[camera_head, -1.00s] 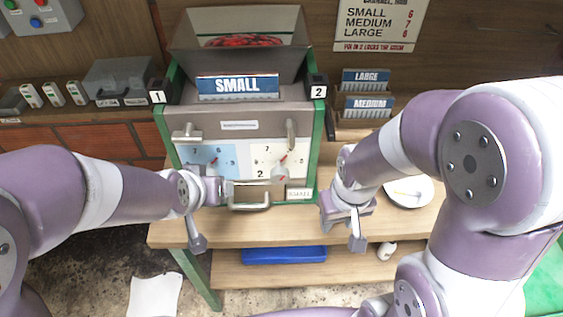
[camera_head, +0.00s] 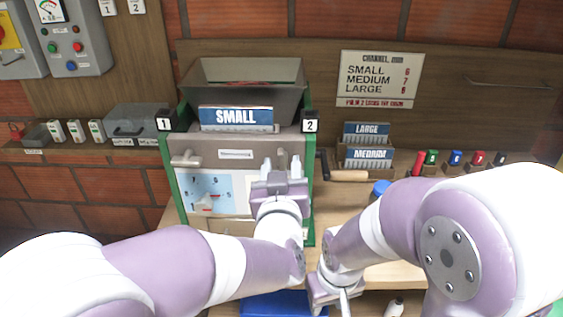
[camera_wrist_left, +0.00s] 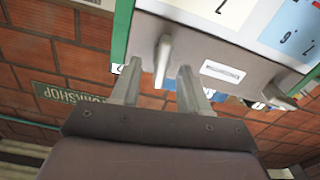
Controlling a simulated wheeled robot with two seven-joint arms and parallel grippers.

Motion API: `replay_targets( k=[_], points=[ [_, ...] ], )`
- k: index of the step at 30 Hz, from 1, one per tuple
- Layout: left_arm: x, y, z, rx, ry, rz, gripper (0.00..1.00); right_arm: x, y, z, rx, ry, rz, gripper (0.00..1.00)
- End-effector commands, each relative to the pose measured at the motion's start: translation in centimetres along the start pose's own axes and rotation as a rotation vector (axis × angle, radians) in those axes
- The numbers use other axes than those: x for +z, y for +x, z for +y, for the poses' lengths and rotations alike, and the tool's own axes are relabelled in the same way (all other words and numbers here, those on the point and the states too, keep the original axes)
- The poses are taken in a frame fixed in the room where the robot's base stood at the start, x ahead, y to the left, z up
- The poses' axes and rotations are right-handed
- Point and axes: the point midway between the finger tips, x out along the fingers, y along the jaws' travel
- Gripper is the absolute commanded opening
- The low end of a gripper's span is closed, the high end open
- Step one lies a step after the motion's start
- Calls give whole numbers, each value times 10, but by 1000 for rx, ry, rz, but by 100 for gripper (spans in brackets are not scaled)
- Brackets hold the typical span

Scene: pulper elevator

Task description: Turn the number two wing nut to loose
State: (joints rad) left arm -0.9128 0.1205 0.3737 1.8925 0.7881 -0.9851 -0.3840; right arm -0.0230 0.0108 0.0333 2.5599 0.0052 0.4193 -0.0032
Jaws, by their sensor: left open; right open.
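The pulper machine (camera_head: 237,145) has a green frame and a grey front. Its number two wing nut (camera_head: 282,158) is at the upper right of the front, below the black label 2 (camera_head: 310,124). My left gripper (camera_head: 281,166) is open in front of this nut, one finger on each side. In the left wrist view the grey nut (camera_wrist_left: 162,58) shows between the two fingers, with gaps on both sides. The number one wing nut (camera_head: 186,158) lies sideways at the upper left. My right gripper (camera_head: 336,290) is open and empty, low in front of the bench, partly hidden by its arm.
A SMALL sign (camera_head: 236,117) stands below the hopper (camera_head: 245,85). Dial plates are on the machine's lower front, the right one covered by my left gripper. LARGE (camera_head: 367,131) and MEDIUM (camera_head: 367,155) signs stand to the right. A blue tray (camera_head: 280,304) is below.

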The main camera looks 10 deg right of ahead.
Motion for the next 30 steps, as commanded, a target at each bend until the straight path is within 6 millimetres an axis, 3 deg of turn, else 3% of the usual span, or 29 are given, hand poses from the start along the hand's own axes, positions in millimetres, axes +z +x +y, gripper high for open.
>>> replay_targets(
  k=[4,12,16,17,30],
  points=[
    [-1,11,0,-1,-1,1,45,0,-2,0,0,0,0,43],
    [0,13,0,0,-1,0,45,0,-2,0,0,0,0,43],
    [0,13,0,0,-1,0,3,0,-2,0,0,0,0,43],
    [0,13,0,0,-1,0,0,0,-2,0,0,0,0,43],
    [3,12,-2,0,-81,1,0,1,11,0,0,0,0,43]
  ],
)
